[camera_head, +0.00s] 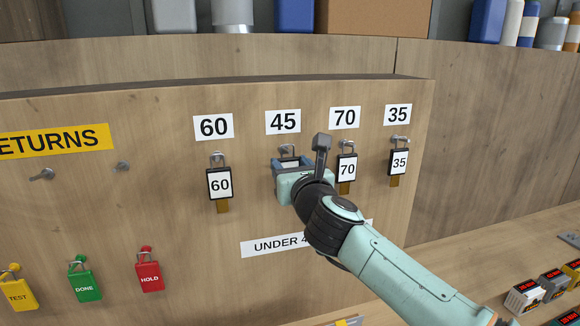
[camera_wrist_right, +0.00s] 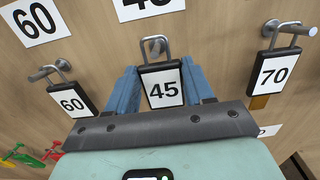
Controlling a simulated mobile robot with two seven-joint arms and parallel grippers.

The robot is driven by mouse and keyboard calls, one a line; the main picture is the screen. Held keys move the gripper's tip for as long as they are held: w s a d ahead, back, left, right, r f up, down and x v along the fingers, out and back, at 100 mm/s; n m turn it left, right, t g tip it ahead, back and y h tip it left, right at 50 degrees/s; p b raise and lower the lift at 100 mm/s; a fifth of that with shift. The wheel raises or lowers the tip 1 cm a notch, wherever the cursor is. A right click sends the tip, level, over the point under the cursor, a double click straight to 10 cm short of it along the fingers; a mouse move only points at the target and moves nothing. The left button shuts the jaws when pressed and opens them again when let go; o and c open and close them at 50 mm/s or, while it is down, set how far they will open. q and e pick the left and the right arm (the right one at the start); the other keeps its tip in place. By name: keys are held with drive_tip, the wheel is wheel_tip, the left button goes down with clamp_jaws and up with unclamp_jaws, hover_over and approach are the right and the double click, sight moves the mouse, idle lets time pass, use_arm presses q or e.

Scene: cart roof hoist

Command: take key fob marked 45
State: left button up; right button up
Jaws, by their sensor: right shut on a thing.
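The key fob marked 45 (camera_wrist_right: 164,88) is a black-framed tag with a white face and a metal loop. In the right wrist view its loop is up at the hook (camera_wrist_right: 153,45) under the 45 label. My right gripper (camera_wrist_right: 163,90) is shut on this fob, with one blue finger on each side of it. In the head view the right gripper (camera_head: 290,170) covers most of the fob below the 45 label (camera_head: 283,122). I cannot tell whether the loop still rests on the hook. My left gripper is not in view.
The fob marked 60 (camera_head: 220,184) hangs left of the gripper. The fobs marked 70 (camera_head: 347,168) and 35 (camera_head: 399,161) hang to its right, 70 very close. Small boxes (camera_head: 525,293) stand at lower right.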

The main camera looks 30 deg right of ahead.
drive_tip(key=shift+s+a+r, duration=0.15)
drive_tip(key=shift+s, duration=0.5)
drive_tip(key=shift+s+a+r, duration=0.15)
drive_tip(key=shift+s+r, duration=0.05)
drive_tip(key=shift+s, duration=0.45)
drive_tip(key=shift+s+a+r, duration=0.15)
drive_tip(key=shift+s, duration=0.5)
approach(289, 159)
drive_tip(key=shift+s+a, duration=0.2)
drive_tip(key=shift+s, duration=0.15)
